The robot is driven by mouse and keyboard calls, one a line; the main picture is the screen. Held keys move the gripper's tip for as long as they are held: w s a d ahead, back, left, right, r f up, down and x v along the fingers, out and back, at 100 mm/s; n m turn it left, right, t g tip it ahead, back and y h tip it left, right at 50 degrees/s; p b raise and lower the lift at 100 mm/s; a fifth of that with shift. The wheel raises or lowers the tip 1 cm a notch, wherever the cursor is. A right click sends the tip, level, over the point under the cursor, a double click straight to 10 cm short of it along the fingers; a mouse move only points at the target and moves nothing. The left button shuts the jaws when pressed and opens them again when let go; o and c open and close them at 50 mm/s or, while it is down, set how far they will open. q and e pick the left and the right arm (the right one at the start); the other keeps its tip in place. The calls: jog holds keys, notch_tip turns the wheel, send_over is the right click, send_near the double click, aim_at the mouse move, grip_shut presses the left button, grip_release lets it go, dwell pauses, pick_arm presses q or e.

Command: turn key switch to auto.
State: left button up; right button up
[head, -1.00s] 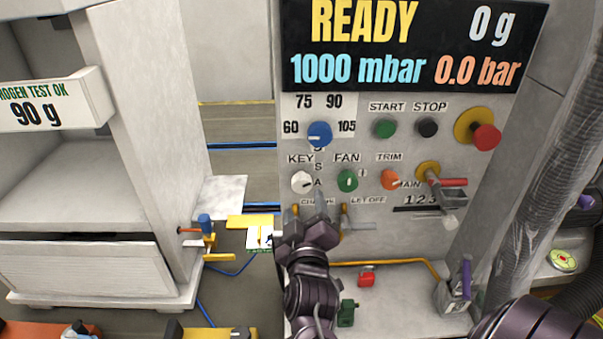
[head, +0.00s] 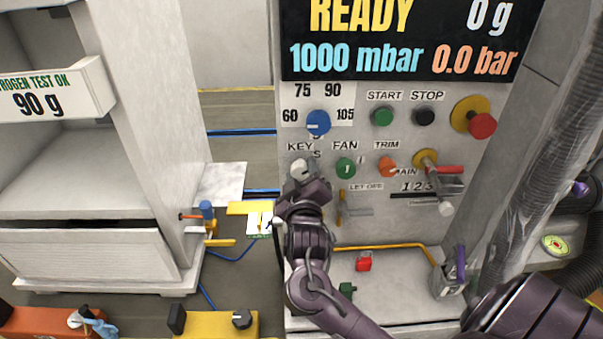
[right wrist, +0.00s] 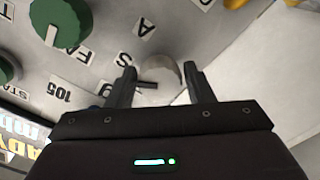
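The key switch is a white knob (head: 299,166) under the KEY label on the grey panel, left of the green FAN knob. My right gripper (head: 301,178) is right in front of it and hides its lower part and the letters around it. In the right wrist view, my right gripper (right wrist: 160,82) has its two dark fingers apart, with the white knob (right wrist: 163,95) between them. Small gaps seem to show beside the knob, so firm contact is not visible. A dark pointer mark shows on the knob's left side there. My left gripper is not in view.
The green FAN knob (head: 345,168), orange TRIM knob (head: 387,167) and blue dial (head: 318,122) are close around the key switch. A yellow lever (head: 341,208) hangs to the lower right. A grey cabinet (head: 140,130) stands left, across a gap.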

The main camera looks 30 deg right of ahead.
jog(key=c, duration=0.6)
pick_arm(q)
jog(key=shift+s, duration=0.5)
pick_arm(e)
jog(key=shift+m, duration=0.4)
jog(key=shift+f+m, duration=0.1)
jog(key=shift+m, duration=0.9)
jog(key=m, duration=0.2)
jog(key=shift+m+b, duration=0.3)
jog(key=shift+m, duration=0.1)
jog(key=m+b, duration=0.1)
jog(key=m, duration=0.2)
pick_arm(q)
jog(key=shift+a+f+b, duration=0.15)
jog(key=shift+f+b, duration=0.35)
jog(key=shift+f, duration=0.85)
pick_arm(e)
jog(key=shift+m, duration=1.7)
